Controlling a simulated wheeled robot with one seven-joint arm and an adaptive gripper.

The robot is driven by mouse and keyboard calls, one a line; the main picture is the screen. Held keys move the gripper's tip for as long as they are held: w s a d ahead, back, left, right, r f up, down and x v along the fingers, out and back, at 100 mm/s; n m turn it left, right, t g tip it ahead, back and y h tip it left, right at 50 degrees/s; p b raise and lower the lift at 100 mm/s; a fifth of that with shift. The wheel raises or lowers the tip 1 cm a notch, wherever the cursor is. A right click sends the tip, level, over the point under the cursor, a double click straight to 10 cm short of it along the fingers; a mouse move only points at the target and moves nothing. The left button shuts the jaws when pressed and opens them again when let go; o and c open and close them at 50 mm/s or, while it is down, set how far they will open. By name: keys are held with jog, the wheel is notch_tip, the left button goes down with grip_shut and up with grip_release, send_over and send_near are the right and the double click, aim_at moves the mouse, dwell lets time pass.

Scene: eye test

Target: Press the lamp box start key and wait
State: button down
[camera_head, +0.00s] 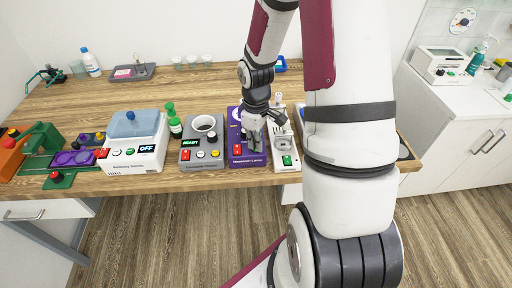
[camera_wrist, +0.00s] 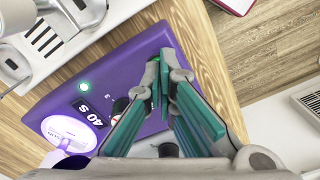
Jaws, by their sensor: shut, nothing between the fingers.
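The purple lamp box (camera_head: 236,158) stands near the front edge of the wooden table, with a red switch (camera_head: 237,149) on its front part. My gripper (camera_head: 254,147) is over the box, pointing down. In the wrist view my gripper (camera_wrist: 164,62) has its fingertips together with nothing between them. The fingers hide part of the panel; I cannot tell whether they touch a key.
A white device (camera_head: 287,163) with a green switch stands close on the right. A grey box (camera_head: 202,154) showing "READY" stands on the left. The table behind is mostly clear.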

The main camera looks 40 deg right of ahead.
notch_tip(320, 180, up, 8)
jog(key=p, duration=0.4)
dwell(0.5)
dwell(0.4)
jog(key=s+a+r+m+t+b, duration=0.1)
jog(key=s+a+r, duration=0.25)
jog(key=r, duration=0.35)
jog(key=s+a+r+m+t+h, duration=0.1)
jog(key=s+a+r+t, duration=0.1)
jog(key=a+r, duration=0.35)
jog(key=s+a+r+m+t+b, duration=0.1)
jog(key=s+a+r+m, duration=0.15)
jog(key=r, duration=0.65)
jog(key=s+a+r+t+y, duration=0.1)
jog(key=s+a+r, duration=0.2)
jog(key=s, duration=0.5)
jog(key=shift+a+m+t, duration=0.3)
jog(key=shift+a+m, duration=0.05)
jog(key=shift+a, duration=0.45)
dwell(2.6)
